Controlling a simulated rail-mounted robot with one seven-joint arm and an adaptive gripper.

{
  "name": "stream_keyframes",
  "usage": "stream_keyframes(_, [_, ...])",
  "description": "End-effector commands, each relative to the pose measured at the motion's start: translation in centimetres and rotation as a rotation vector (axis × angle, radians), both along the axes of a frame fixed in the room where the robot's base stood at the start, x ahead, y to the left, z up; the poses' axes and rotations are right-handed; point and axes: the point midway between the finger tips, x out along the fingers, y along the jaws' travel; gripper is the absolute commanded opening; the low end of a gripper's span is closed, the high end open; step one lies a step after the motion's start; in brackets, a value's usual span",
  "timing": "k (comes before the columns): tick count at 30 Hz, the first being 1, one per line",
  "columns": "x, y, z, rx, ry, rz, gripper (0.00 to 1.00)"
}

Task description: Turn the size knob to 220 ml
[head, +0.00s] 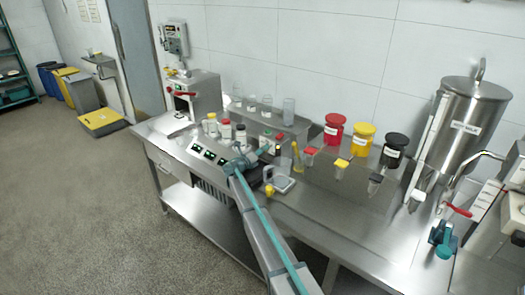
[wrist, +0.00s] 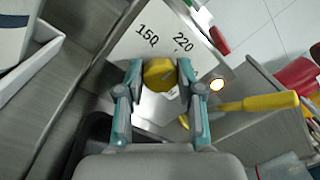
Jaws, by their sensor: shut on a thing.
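The size knob (wrist: 159,76) is yellow and sits on a light panel (wrist: 140,45) in the wrist view. The panel carries the printed marks 150 and 220 above the knob, with a short tick below the 220. My gripper (wrist: 160,68) has one finger on each side of the knob and is shut on it. The knob's exact pointing direction is hard to read. In the head view my gripper (head: 240,165) is over the steel bench, and I cannot make out the knob there.
A round lit button (wrist: 217,85) and a yellow handle (wrist: 258,103) lie right of the knob. In the head view, red, yellow and black lidded containers (head: 363,138) stand at the back of the bench. A steel tank (head: 465,125) stands at right.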

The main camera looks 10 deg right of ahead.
Motion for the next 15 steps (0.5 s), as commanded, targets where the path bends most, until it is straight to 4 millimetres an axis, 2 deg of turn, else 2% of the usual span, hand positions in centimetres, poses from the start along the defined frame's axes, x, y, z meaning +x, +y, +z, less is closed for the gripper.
stream_keyframes(7, [-0.08, -0.02, -0.04, 0.001, -0.001, -0.001, 0.02])
stream_keyframes(8, [-0.08, -0.02, -0.04, 0.001, -0.001, -0.001, 0.38])
stream_keyframes(12, [-0.06, -0.02, -0.03, 0.001, -0.001, -0.001, 0.61])
stream_keyframes(15, [-0.05, 0.00, -0.02, 0.001, 0.000, -0.001, 0.61])
